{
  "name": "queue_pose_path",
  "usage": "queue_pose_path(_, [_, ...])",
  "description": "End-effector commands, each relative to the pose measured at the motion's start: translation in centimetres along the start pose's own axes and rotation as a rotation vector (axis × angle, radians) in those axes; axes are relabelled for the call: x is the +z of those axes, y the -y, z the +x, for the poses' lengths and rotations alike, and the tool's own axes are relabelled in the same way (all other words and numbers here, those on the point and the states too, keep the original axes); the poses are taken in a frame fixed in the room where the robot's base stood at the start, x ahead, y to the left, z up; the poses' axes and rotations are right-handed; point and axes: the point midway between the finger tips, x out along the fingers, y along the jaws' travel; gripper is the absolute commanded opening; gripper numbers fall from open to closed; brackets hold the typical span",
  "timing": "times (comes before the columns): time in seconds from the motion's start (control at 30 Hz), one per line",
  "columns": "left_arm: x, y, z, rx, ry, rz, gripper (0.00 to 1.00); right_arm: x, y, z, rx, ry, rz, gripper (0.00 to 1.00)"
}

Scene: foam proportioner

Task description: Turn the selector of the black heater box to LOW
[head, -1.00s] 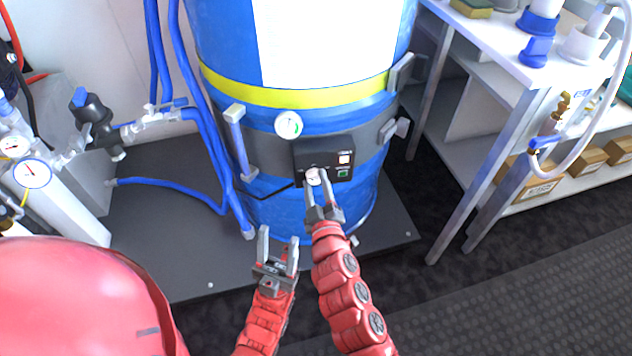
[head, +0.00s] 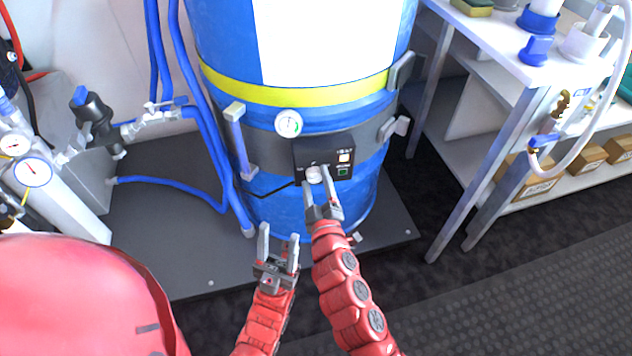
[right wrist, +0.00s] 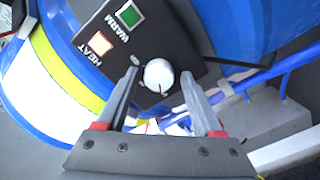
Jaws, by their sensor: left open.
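The black heater box (head: 312,153) is strapped to the front of the blue tank. Its white selector knob (head: 314,175) is on its lower left part. In the right wrist view the knob (right wrist: 158,75) shows a dark mark on its edge toward my gripper; no LOW label is readable. My right gripper (head: 314,178) is open, with one finger on each side of the knob; in the right wrist view a gap shows between the knob and the right finger. My left gripper (head: 278,240) is open and empty, lower left of the box.
The blue tank (head: 230,60) carries a round gauge (head: 288,123) above the box. The box has a lit HEAT lamp (right wrist: 99,44) and a green WARM lamp (right wrist: 129,15). Blue hoses (head: 190,90) run at left. A white shelf table (head: 500,60) stands at right.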

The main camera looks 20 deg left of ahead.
Motion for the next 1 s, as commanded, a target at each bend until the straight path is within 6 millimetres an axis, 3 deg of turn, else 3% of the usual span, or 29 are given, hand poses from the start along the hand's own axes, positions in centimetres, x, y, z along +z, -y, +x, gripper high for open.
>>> queue_pose_path(0.3, [0.0, 0.0, 0.0, 0.0, 0.0, 0.0, 0.5, -0.1, -0.1, 0.0, 0.001, -0.001, 0.001, 0.76])
queue_pose_path(0.47, [0.0, 0.0, 0.2, -0.002, 0.002, -0.001, 0.5, -0.1, 0.0, -1.1, -0.001, -0.001, 0.001, 0.76])
queue_pose_path(1.0, [0.1, 0.1, 1.0, -0.016, 0.013, -0.005, 0.5, 0.0, 0.2, -13.0, -0.005, 0.0, 0.002, 0.76])
